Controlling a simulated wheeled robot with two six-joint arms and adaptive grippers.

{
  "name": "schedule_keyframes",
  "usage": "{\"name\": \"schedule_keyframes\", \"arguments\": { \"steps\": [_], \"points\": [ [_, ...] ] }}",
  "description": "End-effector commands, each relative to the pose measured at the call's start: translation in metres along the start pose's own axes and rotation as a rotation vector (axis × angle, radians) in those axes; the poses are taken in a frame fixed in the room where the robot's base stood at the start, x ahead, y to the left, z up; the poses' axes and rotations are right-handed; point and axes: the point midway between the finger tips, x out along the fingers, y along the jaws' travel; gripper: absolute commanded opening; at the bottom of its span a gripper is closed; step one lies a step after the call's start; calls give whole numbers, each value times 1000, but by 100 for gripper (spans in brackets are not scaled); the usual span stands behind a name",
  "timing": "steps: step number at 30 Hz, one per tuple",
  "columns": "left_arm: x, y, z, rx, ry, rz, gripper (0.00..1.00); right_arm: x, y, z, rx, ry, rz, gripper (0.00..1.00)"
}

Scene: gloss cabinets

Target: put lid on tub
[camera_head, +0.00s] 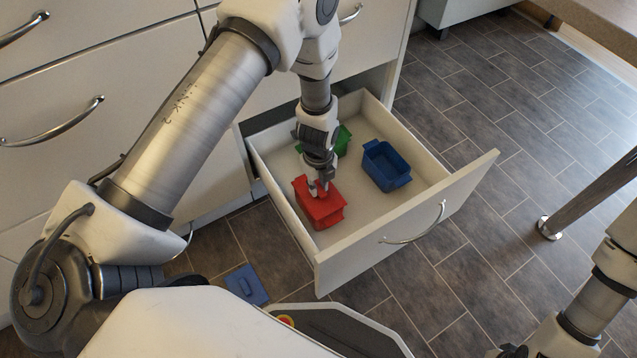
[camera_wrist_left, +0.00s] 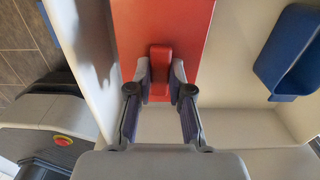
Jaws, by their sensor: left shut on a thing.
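My left gripper (camera_head: 319,188) reaches down into the open drawer and is shut on the raised handle of a red lid (camera_head: 318,201). In the left wrist view the handle (camera_wrist_left: 160,72) sits between the two fingers, with the flat red lid (camera_wrist_left: 185,25) around it. The red lid is at the top of a red tub (camera_head: 322,218); I cannot tell if it is fully seated. A blue tub (camera_head: 385,168) stands open to the right, and shows in the wrist view too (camera_wrist_left: 290,55). A green tub (camera_head: 343,141) is partly hidden behind my gripper. My right gripper is out of view.
The white drawer (camera_head: 470,197) is pulled out, with raised walls and a front handle. A flat blue lid (camera_head: 246,284) lies on the tiled floor left of the drawer. A metal leg (camera_head: 590,195) stands at the right. Bare drawer floor lies between the tubs.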

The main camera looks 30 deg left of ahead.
Motion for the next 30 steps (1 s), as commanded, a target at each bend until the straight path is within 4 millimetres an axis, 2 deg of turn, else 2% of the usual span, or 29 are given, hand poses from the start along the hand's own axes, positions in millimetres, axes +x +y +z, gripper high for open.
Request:
{"name": "schedule_keyframes", "arguments": {
  "steps": [27,28,30],
  "points": [
    [14,0,0,0,0,1,0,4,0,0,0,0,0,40],
    [14,0,0,0,0,0,23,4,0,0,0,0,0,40],
    [13,0,0,0,0,0,48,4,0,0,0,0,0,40]
  ]
}}
